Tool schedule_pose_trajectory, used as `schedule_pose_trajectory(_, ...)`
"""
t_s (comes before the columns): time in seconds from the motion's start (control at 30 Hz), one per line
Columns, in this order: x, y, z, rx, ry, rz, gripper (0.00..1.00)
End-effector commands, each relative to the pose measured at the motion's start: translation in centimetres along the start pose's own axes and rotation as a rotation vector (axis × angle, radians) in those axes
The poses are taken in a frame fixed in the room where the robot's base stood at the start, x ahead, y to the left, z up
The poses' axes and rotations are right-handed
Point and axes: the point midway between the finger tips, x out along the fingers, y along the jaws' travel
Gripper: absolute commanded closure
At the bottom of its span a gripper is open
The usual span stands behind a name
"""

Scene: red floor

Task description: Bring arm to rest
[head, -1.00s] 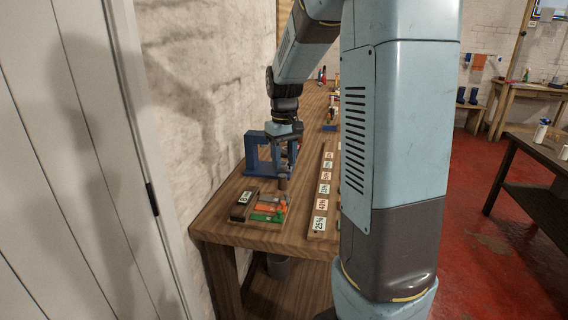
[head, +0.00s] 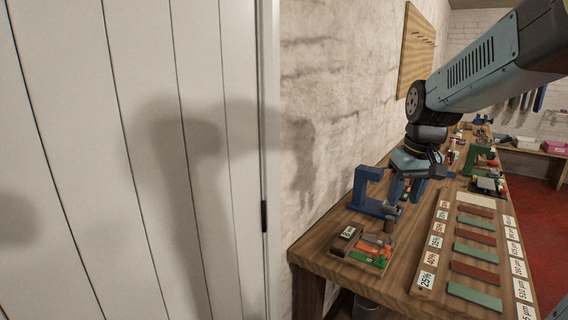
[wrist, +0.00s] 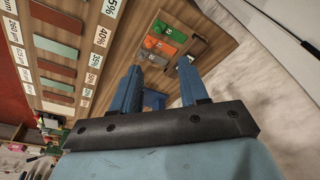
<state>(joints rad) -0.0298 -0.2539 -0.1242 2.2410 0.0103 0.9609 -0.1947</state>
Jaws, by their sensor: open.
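My arm reaches in from the right in the head view, bent at the elbow and over the wooden workbench (head: 318,256). My gripper (head: 405,188) points down above the bench, close to a blue stand (head: 361,192). In the wrist view my gripper (wrist: 162,88) shows two blue fingers spread well apart, with nothing between them. The blue stand (wrist: 154,99) is partly hidden behind the fingers there.
A small tray (head: 345,255) with orange, green and grey pieces lies at the near bench end. Right of it lie a percent-label strip (head: 434,245) and red and green plates (head: 474,273). A white door (head: 130,160) fills the left. Red floor (head: 536,215) is open at right.

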Motion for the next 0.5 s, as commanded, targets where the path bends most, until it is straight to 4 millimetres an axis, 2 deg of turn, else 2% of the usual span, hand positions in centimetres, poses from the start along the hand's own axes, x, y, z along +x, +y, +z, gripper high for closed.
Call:
schedule_pose_trajectory(0.2, -2.7, -1.8, 4.2, 0.026, 0.097, 0.008, 0.56)
schedule_pose_trajectory(0.5, -4.8, -4.0, 9.9, 0.064, 0.221, 0.023, 0.56)
